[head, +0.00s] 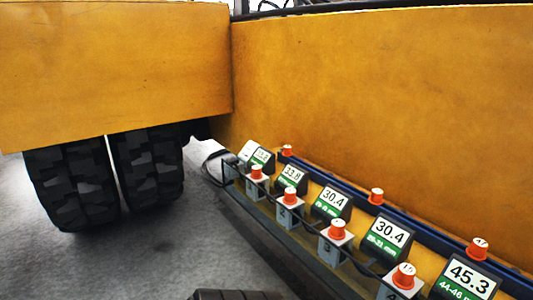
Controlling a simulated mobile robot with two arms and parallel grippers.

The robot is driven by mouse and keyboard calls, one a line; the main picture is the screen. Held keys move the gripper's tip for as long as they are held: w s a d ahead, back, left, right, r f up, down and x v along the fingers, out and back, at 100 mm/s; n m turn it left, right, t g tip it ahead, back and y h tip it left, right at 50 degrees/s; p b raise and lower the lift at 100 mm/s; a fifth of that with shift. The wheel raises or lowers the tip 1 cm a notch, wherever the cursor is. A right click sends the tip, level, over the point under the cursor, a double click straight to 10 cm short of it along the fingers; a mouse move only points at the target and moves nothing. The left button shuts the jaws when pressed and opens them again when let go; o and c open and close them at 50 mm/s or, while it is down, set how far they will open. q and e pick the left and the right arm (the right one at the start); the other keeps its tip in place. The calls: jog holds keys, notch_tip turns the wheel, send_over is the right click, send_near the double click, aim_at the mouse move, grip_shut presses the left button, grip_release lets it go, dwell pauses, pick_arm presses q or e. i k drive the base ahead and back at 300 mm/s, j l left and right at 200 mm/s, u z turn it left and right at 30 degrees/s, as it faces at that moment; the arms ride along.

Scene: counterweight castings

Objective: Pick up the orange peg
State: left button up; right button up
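Several orange pegs with white-topped caps show in the head view. A front row stands on small grey blocks: one at far left (257,171), one beside it (291,196), one further right (337,229) and the nearest (404,275). More stand behind along a blue rail: a far one (287,150), a middle one (376,196) and a right one (477,248). The frame does not show which peg is meant. Neither of my grippers can be made out.
Black stands with number labels, such as 30.4 (388,232) and 45.3 (470,276), sit between the peg rows. A dark front rail (285,238) edges the row. A large yellow casting (380,100) rises behind. Black tyres (75,185) stand left. Grey floor (170,255) is open.

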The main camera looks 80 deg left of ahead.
aim_at(288, 152)
jog(key=u, duration=2.35)
jog(key=i+j+z, duration=0.15)
jog(key=z, duration=0.3)
jog(key=i+j+z, duration=0.15)
jog(key=z, duration=0.35)
